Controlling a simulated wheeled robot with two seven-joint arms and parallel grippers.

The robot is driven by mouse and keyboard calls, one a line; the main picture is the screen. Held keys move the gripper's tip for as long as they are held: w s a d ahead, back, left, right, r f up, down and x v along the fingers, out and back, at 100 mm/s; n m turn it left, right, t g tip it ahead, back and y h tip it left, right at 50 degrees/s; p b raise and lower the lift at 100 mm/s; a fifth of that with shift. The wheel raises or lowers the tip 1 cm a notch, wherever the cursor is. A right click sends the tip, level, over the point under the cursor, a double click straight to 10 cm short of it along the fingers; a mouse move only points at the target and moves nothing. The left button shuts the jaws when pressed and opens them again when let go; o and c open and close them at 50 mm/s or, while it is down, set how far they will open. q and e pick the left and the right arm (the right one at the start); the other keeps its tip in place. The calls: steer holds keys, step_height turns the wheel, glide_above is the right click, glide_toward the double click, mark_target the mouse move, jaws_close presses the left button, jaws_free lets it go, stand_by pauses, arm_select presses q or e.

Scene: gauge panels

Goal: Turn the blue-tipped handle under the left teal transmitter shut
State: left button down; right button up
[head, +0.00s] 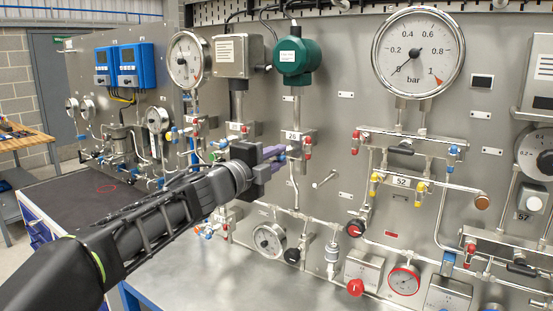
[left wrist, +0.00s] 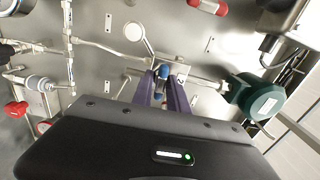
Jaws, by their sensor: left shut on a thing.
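The teal transmitter (head: 296,57) is mounted high on the panel, left of the large bar gauge; it also shows at the right of the left wrist view (left wrist: 262,98). A pipe runs down from it to a small valve block (head: 297,136) labelled 26. My left gripper (head: 274,153) reaches in from the left to this block. Its purple fingers are shut on the blue-tipped handle (left wrist: 163,72), whose blue end shows between the fingertips in the left wrist view. The fingers hide most of the handle in the head view. My right gripper is not in view.
A red-tipped handle (head: 308,139) sits at the right side of the same block. A bare round rod (head: 325,179) sticks out to the lower right. A grey box transmitter (head: 238,56) hangs left of the teal one. Small gauges and valves line the lower panel above the bench.

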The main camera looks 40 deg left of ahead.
mark_target(274, 158)
arm_select(q)
steer(key=shift+f+m, duration=0.1)
steer(key=shift+m, duration=0.2)
steer(key=c, duration=1.5)
jaws_free()
steer(key=s, duration=0.6)
steer(key=shift+s, duration=0.35)
steer(key=shift+s+d, duration=0.1)
steer(key=shift+s, duration=0.45)
